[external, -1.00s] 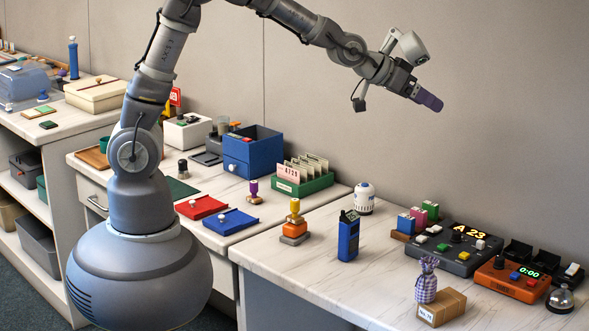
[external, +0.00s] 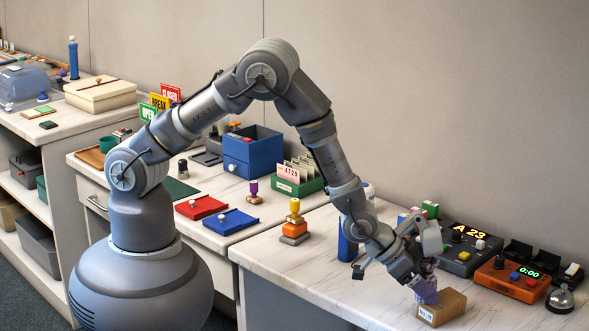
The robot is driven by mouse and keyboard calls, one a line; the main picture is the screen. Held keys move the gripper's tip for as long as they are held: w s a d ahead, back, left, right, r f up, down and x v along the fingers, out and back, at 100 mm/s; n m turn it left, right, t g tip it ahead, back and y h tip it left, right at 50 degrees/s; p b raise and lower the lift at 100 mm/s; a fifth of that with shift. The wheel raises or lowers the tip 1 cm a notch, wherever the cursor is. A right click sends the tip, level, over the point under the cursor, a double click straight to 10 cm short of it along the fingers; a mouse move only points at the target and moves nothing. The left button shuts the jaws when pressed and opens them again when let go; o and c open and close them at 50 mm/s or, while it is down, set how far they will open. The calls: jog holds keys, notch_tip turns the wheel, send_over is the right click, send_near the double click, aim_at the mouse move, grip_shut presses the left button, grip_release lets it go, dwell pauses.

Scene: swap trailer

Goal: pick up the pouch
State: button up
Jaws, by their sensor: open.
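Whether the fingers touch the pouch is hard to tell from this side.
A grey console (external: 462,262) reading A 23 and an orange timer (external: 513,280) stand right of and behind the pouch. A silver bell (external: 560,299) is at the far right. The counter front left of the box is clear.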

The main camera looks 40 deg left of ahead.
jog(key=shift+w+d, duration=0.1)
jog(key=c, duration=1.2)
